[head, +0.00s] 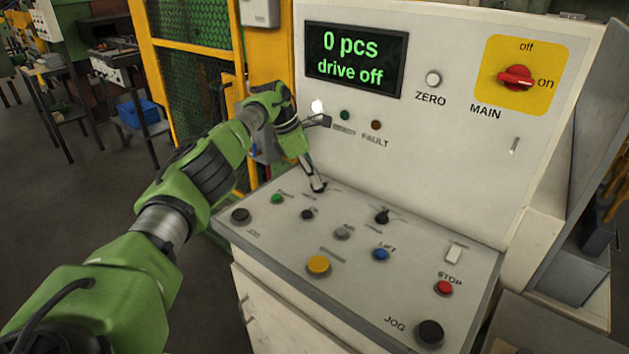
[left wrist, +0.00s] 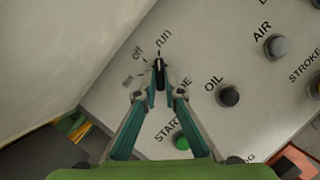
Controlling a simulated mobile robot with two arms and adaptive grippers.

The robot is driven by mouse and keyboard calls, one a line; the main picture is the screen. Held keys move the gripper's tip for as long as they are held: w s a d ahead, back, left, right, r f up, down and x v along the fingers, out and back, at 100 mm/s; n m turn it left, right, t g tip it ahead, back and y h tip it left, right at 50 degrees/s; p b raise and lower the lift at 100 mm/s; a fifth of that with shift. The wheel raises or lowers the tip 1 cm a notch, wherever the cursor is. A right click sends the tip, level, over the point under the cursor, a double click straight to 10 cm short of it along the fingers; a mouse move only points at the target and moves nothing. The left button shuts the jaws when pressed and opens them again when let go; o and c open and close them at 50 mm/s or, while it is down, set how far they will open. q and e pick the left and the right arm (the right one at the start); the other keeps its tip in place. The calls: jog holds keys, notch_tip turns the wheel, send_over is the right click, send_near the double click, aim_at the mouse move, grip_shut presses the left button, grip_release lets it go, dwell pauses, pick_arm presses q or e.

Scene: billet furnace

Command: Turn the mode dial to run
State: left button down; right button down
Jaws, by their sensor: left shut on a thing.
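The mode dial (left wrist: 159,68) is a small black knob on the sloping desk of the console. Labels "off" and "run" stand beyond it in the left wrist view, with a blurred third label to its left. My left gripper (left wrist: 158,84) is shut on the dial, with its teal fingers on both sides of it. The dial's upper end points roughly towards "run", but its exact setting is hard to read. In the head view my left gripper (head: 317,184) reaches down to the desk's back left and mostly hides the dial. My right gripper is not in view.
The console panel (head: 430,160) rises behind the desk. Its display (head: 355,58) reads "0 pcs, drive off". The red main switch (head: 516,78) points to "on". A green start button (left wrist: 181,142) and an oil knob (left wrist: 228,95) are close to the gripper. A yellow fence stands left.

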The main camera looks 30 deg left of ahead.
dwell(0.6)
pick_arm(q)
jog(key=c, duration=2.1)
grip_release()
jog(key=shift+c, duration=0.2)
jog(key=v, duration=1.2)
jog(key=shift+w, duration=0.1)
